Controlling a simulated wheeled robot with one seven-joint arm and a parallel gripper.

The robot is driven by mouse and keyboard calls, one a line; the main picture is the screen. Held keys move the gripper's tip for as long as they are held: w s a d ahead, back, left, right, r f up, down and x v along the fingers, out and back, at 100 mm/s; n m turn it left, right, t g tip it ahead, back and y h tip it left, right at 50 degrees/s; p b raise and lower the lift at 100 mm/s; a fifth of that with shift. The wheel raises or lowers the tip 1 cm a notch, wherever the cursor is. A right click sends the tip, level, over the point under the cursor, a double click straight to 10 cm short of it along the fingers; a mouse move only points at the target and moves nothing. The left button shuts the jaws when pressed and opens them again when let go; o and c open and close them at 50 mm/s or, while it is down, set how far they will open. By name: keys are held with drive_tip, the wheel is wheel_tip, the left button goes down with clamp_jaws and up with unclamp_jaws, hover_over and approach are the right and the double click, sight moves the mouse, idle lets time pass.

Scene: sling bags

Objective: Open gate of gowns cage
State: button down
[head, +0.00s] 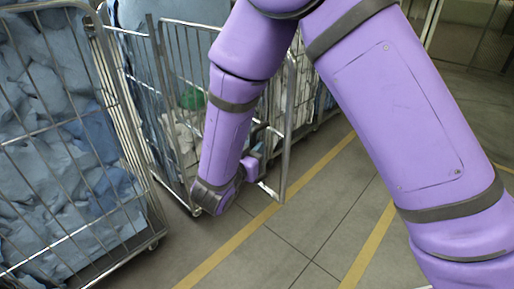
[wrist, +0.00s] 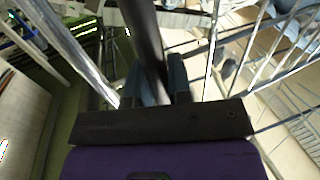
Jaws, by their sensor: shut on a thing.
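A metal wire cage (head: 152,95) stands left of centre in the head view, with pale blue, whitish and green cloth inside. Its barred gate (head: 289,115) has an upright outer post and appears to stand out at an angle from the cage. My gripper (head: 264,143) is at that post, low on the gate, partly hidden by my purple arm. In the wrist view my gripper (wrist: 151,85) is shut on a dark upright bar (wrist: 146,35) of the gate, between its two fingers. My arm hides much of the gate and cage opening.
Another cage (head: 100,60) full of blue cloth stands close at the left. More cages (head: 325,100) stand behind the gate. The grey tiled floor (head: 310,215) with yellow lines (head: 235,250) is clear in front and to the right.

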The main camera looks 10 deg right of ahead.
drive_tip(key=shift+d, duration=0.1)
drive_tip(key=c, duration=1.1)
unclamp_jaws()
drive_tip(key=shift+s, duration=0.1)
drive_tip(key=v, duration=1)
drive_tip(key=shift+s+a, duration=0.25)
drive_tip(key=shift+s, duration=0.05)
